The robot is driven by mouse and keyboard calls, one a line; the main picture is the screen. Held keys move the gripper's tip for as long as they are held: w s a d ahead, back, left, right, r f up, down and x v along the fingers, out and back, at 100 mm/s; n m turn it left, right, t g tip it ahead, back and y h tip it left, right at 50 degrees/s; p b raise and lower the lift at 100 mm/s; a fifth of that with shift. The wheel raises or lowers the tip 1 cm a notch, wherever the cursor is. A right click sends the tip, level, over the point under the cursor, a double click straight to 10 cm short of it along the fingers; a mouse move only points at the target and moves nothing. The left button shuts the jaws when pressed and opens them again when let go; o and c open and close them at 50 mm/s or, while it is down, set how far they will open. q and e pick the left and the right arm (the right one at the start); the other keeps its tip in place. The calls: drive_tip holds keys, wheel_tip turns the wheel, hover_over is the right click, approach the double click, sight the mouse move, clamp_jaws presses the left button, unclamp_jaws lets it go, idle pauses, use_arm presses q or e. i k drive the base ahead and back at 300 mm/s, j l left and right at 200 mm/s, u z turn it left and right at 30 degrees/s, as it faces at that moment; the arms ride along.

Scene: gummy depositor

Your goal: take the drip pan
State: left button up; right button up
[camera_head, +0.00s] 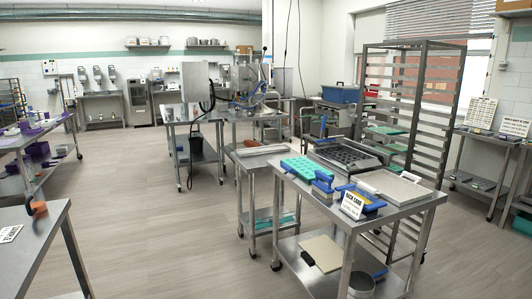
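I cannot tell for certain which thing is the drip pan. A shallow steel tray with a dark, gridded inside (345,154) lies at the back of the near steel cart (395,211). A round pan-like item (362,283) sits on that cart's lower shelf, partly hidden by a cart leg. A depositor-like machine (250,88) stands on a steel table farther back; any pan under it is too small to make out. Neither of my grippers is in view.
The near cart also holds a green mould tray (304,168), blue-handled tools (325,187) and a white sign (353,205). A tall rack (432,110) stands behind it. A steel table (30,250) is at the near left. The floor (165,225) between them is clear.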

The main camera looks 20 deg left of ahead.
sight(250, 151)
drive_tip(key=i+j+u, duration=0.4)
drive_tip(key=i, duration=0.2)
drive_tip(key=i+u, duration=0.45)
drive_tip(key=i, duration=0.15)
drive_tip(key=i+u, duration=0.4)
drive_tip(key=i, duration=1.8)
drive_tip(key=i+j, duration=0.1)
drive_tip(key=i, duration=3)
drive_tip(key=i+l+z, duration=0.1)
drive_tip(key=i+z, duration=0.35)
drive_tip(key=i+j+z, duration=0.1)
drive_tip(key=i+z, duration=0.3)
drive_tip(key=i+j+z, duration=0.25)
drive_tip(key=i+z, duration=0.4)
drive_tip(key=z, duration=0.3)
drive_tip(key=i+z, duration=0.2)
drive_tip(key=z, duration=0.3)
drive_tip(key=i+j+z, duration=0.1)
drive_tip(key=z, duration=0.4)
drive_tip(key=i+j+z, duration=0.2)
drive_tip(key=z, duration=0.25)
drive_tip(key=i+j+z, duration=0.15)
drive_tip(key=z, duration=0.35)
drive_tip(key=j, duration=0.1)
